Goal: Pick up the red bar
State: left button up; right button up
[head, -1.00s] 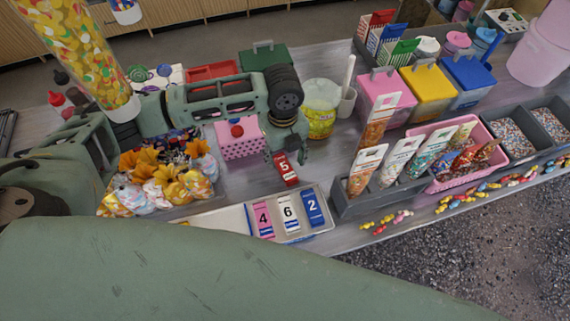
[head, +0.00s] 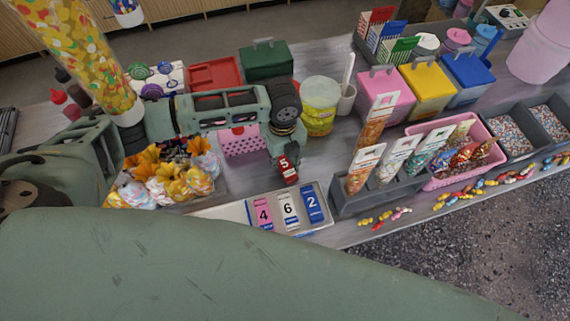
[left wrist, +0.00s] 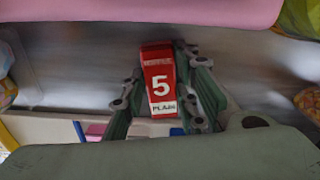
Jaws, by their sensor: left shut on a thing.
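The red bar (head: 289,174) has a white 5 on it. It is between the fingers of my left gripper (head: 286,158), which is shut on it, just behind the pale tray. In the left wrist view the bar (left wrist: 158,77) stands between both fingers of the gripper (left wrist: 160,92), with its 5 and a "PLAIN" label facing the camera. I cannot tell surely whether its lower end is clear of the counter. My right gripper is not in view.
The pale tray (head: 232,212) holds a pink 4 bar (head: 263,213), a white 6 bar (head: 287,209) and a blue 2 bar (head: 312,206). Wrapped sweets (head: 165,185) lie left, a pink basket (head: 240,143) behind, a yellow tub (head: 318,122) behind right, a grey rack (head: 378,198) right.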

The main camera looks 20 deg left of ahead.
pick_arm(q)
grip_shut()
